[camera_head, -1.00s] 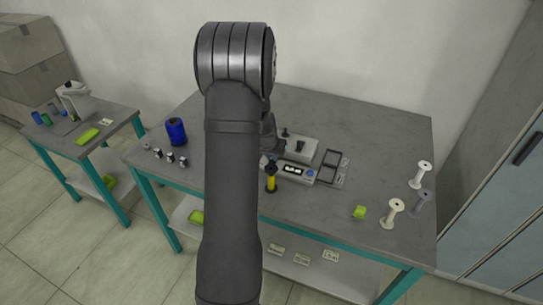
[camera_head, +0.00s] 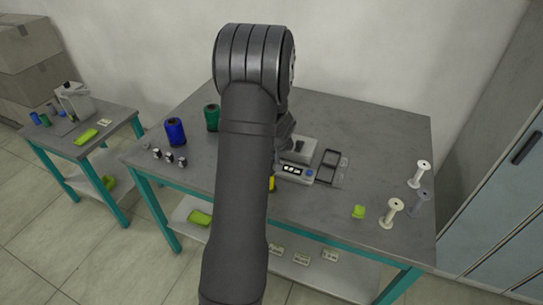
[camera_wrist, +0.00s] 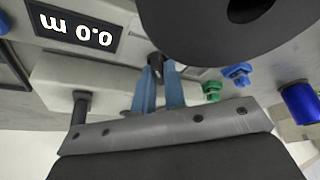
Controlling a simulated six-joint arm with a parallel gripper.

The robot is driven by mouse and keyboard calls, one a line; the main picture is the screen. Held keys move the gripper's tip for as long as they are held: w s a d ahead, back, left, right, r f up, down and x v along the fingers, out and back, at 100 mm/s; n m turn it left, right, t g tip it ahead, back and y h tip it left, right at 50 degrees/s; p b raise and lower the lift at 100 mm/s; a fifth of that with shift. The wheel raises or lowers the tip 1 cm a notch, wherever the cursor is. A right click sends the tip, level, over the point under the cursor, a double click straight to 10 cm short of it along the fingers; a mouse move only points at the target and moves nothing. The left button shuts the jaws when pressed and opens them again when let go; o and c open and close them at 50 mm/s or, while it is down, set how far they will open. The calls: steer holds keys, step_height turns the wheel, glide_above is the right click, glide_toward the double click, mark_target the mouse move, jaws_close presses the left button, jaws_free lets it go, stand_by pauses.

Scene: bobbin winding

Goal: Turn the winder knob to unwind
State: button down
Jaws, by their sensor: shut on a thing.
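The winder (camera_head: 297,150) is a pale machine on the main table, partly behind my arm in the head view. Its body also shows in the wrist view (camera_wrist: 100,75). Its display (camera_wrist: 75,32) reads 0.0 m, upside down in the wrist view. My gripper (camera_wrist: 158,88) has blue fingers that are shut on a small dark knob (camera_wrist: 155,62) at the winder's body. The fingers hide part of the knob. My arm hides the gripper in the head view.
A blue spool (camera_head: 176,131) and a green spool (camera_head: 212,118) stand at the table's left. A dark tray (camera_head: 328,166) lies beside the winder. A side table (camera_head: 60,142) is at far left.

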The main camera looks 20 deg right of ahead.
steer(key=shift+n, duration=0.5)
steer(key=c, duration=1.5)
jaws_free()
steer(key=v, duration=1.7)
steer(key=shift+s+d+r, duration=0.1)
steer(key=shift+d+r, duration=0.15)
steer(key=shift+d, duration=0.1)
steer(key=x, duration=1.7)
steer(key=shift+a+f, duration=0.25)
steer(key=shift+a, duration=0.1)
steer(key=shift+r, duration=0.1)
